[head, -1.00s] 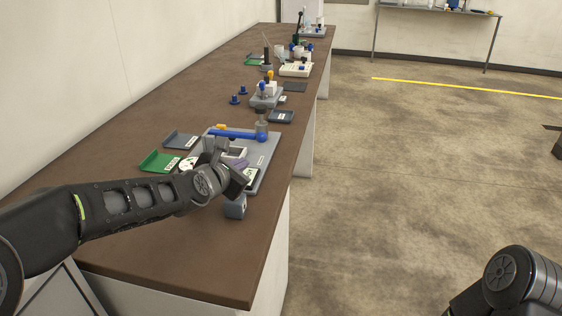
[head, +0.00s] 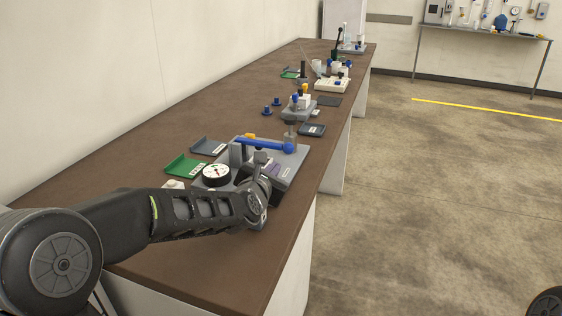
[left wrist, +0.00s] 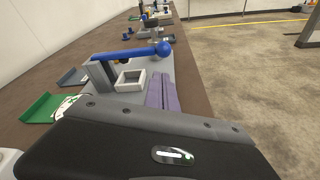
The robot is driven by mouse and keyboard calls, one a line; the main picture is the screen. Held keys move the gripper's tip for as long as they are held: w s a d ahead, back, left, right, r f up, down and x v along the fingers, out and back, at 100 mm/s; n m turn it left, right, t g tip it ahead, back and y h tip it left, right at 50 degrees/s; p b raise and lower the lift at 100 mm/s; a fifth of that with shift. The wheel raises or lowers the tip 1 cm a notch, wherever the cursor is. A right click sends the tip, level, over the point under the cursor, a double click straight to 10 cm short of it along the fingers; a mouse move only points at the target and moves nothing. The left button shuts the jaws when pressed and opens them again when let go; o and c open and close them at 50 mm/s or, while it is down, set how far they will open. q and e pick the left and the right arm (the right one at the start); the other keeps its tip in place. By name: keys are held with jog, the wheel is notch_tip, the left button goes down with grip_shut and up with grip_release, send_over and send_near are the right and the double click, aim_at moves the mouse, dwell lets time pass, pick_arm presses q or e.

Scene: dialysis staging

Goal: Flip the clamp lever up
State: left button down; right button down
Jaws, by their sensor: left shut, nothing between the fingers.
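The clamp lever (head: 262,145) is a blue bar with a ball at its right end. It lies about level, running right from a grey upright post (head: 237,153) on a grey base plate (head: 299,160). The lever (left wrist: 125,52) and its ball also show in the left wrist view, ahead of my dark gripper housing. My left gripper (head: 262,158) is shut and empty, with its grey tip just in front of and below the bar, near the ball. I cannot tell whether it touches the bar. Its fingertips are not clear in the wrist view. My right gripper is out of view.
A round white dial (head: 216,174), a green tray (head: 184,165) and a grey tray (head: 208,146) lie to the left. A purple strip (left wrist: 163,92) and a white square frame (left wrist: 130,80) lie on the plate. Other small apparatus stands farther along the brown bench.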

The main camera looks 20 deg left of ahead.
aim_at(284, 146)
pick_arm(q)
jog(key=x, duration=0.7)
jog(key=shift+w+f, duration=0.1)
jog(key=shift+w, duration=0.2)
jog(key=shift+r, duration=0.25)
jog(key=shift+a+r+n+h+b, duration=0.1)
jog(key=shift+r+n+h+b, duration=0.3)
jog(key=shift+r+n+b, duration=0.95)
jog(key=a+r+n+t+h+p, duration=0.1)
jog(key=a+r+n+h+p, duration=0.3)
jog(key=a+r+n+p, duration=0.9)
jog(key=shift+w+a+p, duration=0.4)
jog(key=shift+a+p, duration=0.2)
jog(key=shift+p, duration=0.05)
jog(key=shift+a+r+n, duration=0.15)
jog(key=shift+n, duration=0.1)
